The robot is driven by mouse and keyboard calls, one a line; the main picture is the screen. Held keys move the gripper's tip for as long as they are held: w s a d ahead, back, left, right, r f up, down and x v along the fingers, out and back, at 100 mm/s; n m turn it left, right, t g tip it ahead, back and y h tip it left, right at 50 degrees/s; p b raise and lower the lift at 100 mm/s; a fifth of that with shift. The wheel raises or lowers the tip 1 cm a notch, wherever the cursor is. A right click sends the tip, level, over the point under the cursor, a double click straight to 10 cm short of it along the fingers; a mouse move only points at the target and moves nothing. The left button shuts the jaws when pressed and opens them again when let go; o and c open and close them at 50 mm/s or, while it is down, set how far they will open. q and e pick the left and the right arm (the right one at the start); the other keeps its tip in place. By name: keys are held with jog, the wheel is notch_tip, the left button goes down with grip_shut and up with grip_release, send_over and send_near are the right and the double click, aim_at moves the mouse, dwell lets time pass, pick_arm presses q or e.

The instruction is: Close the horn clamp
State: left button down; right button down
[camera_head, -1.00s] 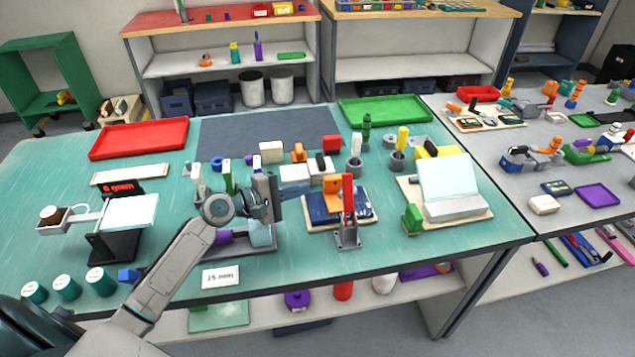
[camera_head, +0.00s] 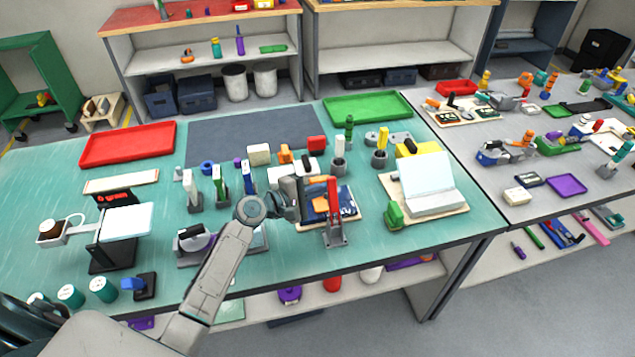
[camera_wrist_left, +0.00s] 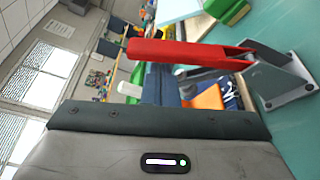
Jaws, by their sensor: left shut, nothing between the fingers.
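The horn clamp has a red handle (camera_head: 332,198) that stands upright on a grey metal bracket (camera_head: 335,237) near the front of the teal table. Beside it lies a small fixture with a dark blue piece and an orange part (camera_head: 318,184), partly hidden by my gripper. My left gripper (camera_head: 301,193) is shut and empty, just left of the handle. A small gap to the handle seems to show, but contact is hard to judge. In the left wrist view the red handle (camera_wrist_left: 190,52) and bracket (camera_wrist_left: 283,85) appear sideways, beyond the gripper's dark edge.
A laptop-like white stand (camera_head: 425,185) with a green block (camera_head: 394,214) is right of the clamp. Grey cups with upright tools (camera_head: 379,157) stand behind. The table front right of the clamp is clear.

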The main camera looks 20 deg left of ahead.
pick_arm(q)
jog(key=shift+w+f, duration=0.1)
pick_arm(e)
jog(key=shift+f, duration=0.15)
